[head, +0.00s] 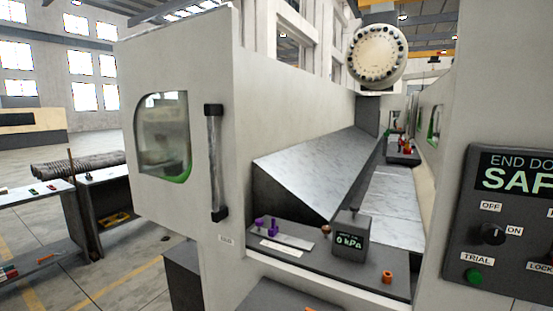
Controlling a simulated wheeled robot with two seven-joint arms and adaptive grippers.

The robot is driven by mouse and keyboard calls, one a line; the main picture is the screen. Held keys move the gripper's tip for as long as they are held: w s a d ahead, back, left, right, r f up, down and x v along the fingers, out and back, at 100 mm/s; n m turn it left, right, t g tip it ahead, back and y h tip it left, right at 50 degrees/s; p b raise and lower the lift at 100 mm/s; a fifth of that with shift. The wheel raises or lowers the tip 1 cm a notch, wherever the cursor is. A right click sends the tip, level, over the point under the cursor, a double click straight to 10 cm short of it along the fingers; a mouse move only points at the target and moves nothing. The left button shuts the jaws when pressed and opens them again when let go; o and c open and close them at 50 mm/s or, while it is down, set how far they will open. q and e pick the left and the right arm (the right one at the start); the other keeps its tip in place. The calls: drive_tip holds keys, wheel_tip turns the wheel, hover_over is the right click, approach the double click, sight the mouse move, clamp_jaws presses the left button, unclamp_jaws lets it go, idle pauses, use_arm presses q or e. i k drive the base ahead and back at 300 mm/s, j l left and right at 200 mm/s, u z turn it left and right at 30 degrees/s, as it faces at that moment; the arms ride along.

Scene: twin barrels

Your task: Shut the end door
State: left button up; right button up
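The end door (185,215) is a pale panel at the left of the machine in the head view. It has a rounded window (162,135) and an upright grey bar handle (215,165) with black ends near its right edge. The door stands open, angled out to the left, and the machine's inside shows to the right of it. Neither of my grippers is in view, and nothing touches the handle.
A control panel (510,225) at the right reads "END DO… SAF…", cut off by the frame. A gauge box (350,240) showing 0 kPa, purple parts (267,226) and an orange part (387,277) sit on the ledge in the opening. Low benches (45,210) stand at the left.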

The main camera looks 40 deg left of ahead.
sight(192, 60)
drive_tip(key=u, duration=2.15)
